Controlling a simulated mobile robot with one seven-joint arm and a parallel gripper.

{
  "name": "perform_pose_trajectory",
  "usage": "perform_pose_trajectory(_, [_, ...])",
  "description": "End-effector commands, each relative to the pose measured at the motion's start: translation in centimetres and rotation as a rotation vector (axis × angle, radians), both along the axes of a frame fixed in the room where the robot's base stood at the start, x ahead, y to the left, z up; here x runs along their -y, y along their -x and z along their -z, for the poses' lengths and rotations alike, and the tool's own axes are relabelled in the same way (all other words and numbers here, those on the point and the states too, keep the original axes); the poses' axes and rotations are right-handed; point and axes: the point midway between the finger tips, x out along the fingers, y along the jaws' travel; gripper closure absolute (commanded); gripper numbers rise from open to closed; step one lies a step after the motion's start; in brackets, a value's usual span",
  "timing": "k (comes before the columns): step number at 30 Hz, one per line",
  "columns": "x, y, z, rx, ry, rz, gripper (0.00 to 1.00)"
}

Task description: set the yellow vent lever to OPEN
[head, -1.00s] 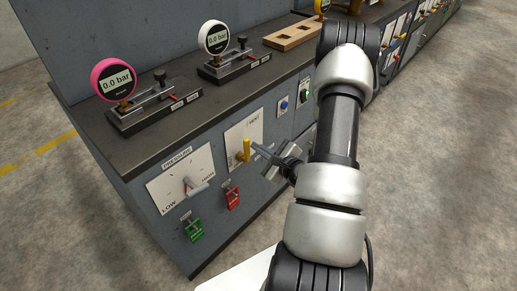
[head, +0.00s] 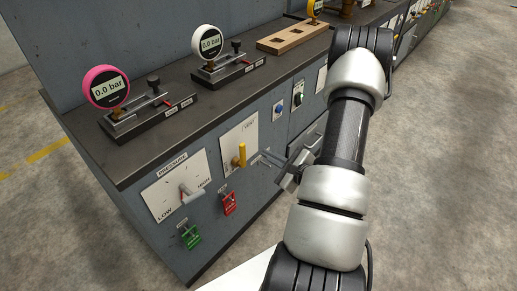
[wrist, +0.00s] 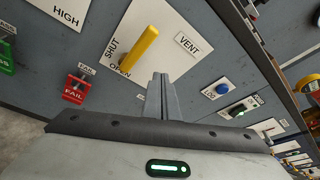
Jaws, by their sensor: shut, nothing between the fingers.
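The yellow vent lever (head: 240,157) sits on a white plate (head: 227,143) on the front of the grey cabinet. In the wrist view the lever (wrist: 139,48) slants across its plate, with one end close beside the OPEN label (wrist: 120,70) and the SHUT label (wrist: 112,48) a little above that. Its exact pointing direction is hard to tell. My gripper (head: 265,157) is shut and empty, to the right of the lever with a visible gap. In the wrist view its closed fingers (wrist: 161,78) are below and right of the lever, apart from it.
A blue button (head: 278,110) and another control are to the right. Gauges stand on the top. Open floor lies right.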

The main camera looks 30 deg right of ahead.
Motion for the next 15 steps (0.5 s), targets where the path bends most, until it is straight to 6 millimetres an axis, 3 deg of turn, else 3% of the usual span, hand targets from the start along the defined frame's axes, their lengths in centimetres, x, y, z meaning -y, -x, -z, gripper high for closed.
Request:
perform_pose_trajectory(6, [0.1, 3.9, 0.0, -0.002, 0.001, 0.005, 1.0])
perform_pose_trajectory(15, [0.1, 5.2, 0.1, 0.0, 0.002, 0.003, 1.0])
